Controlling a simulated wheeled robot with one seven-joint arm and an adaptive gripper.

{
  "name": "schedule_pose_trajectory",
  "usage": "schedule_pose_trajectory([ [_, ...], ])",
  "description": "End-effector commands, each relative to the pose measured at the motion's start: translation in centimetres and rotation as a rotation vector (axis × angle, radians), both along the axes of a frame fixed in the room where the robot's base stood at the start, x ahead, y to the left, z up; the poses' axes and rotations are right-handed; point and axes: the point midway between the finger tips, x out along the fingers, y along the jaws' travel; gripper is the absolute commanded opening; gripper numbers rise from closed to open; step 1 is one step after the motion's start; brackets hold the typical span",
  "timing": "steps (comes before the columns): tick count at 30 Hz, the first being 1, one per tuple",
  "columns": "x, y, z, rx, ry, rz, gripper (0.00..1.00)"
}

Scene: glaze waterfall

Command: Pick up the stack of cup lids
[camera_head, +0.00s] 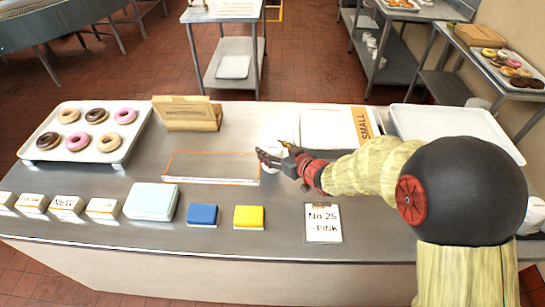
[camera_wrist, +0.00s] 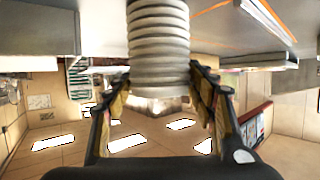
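The stack of cup lids (camera_wrist: 158,45) is a whitish ribbed column, upright and centred in the wrist view, which appears upside down. In the head view, only a small pale part of it (camera_head: 275,150) shows at my gripper, on the metal counter. My gripper (camera_head: 268,157) reaches in from the right. In the wrist view, the two fingers of my gripper (camera_wrist: 160,85) stand on either side of the stack, spread apart with narrow gaps visible. Firm contact is not visible. The far side of the stack is hidden.
A low clear tray (camera_head: 210,178) lies left of my gripper. Blue (camera_head: 202,215) and yellow (camera_head: 249,217) blocks and a sign (camera_head: 323,236) line the front.

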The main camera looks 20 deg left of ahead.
Motion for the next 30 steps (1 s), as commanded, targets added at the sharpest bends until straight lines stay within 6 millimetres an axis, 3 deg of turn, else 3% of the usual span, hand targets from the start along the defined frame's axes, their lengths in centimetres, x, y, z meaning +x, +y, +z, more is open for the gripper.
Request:
schedule_pose_trajectory([
  [14,0.0,0.0,0.0,0.000,0.000,0.000,0.26],
  [23,0.0,0.0,0.2,0.001,-0.001,0.000,0.25],
  [30,0.1,0.0,2.5,0.001,-0.004,0.000,0.25],
])
